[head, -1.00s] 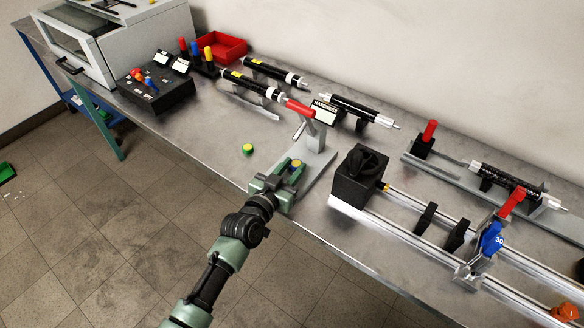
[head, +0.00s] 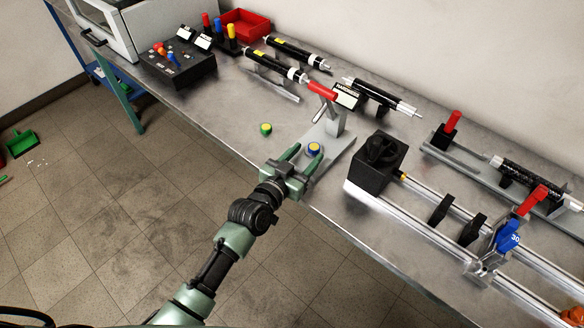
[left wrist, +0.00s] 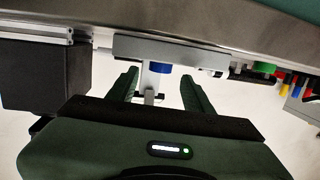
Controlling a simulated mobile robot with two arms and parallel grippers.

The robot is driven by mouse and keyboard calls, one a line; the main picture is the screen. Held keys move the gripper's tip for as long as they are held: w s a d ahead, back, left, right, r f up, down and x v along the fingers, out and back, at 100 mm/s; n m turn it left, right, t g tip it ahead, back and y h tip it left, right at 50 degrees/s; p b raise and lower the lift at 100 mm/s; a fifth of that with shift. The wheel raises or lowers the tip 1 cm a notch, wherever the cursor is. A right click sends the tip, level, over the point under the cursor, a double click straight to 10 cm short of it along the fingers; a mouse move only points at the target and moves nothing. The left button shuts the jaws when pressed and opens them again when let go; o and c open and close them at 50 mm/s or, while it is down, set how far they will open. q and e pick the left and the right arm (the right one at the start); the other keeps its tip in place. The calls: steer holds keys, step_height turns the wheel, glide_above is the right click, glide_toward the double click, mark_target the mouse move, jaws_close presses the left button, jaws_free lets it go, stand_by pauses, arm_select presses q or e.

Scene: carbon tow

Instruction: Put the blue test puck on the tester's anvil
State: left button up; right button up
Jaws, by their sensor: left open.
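The blue test puck (head: 314,149), with a yellow top, sits on the grey base of the hardness tester (head: 341,147), in front of its column. The anvil itself cannot be made out apart from the puck. My left gripper (head: 301,156) is open at the bench's front edge, its fingers pointing at the puck. In the left wrist view, the puck (left wrist: 162,69) shows beyond and between the two spread fingertips (left wrist: 159,75), with gaps on both sides. My right gripper is not in view.
A black block (head: 376,163) with rails stands close on the right. Black cylinders on stands (head: 380,97) are behind. Bare bench (head: 225,120) lies to the left.

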arm_select(q)
steer(key=v, duration=0.9)
steer(key=shift+s, duration=0.25)
steer(key=shift+a+r, duration=0.1)
stand_by(0.6)
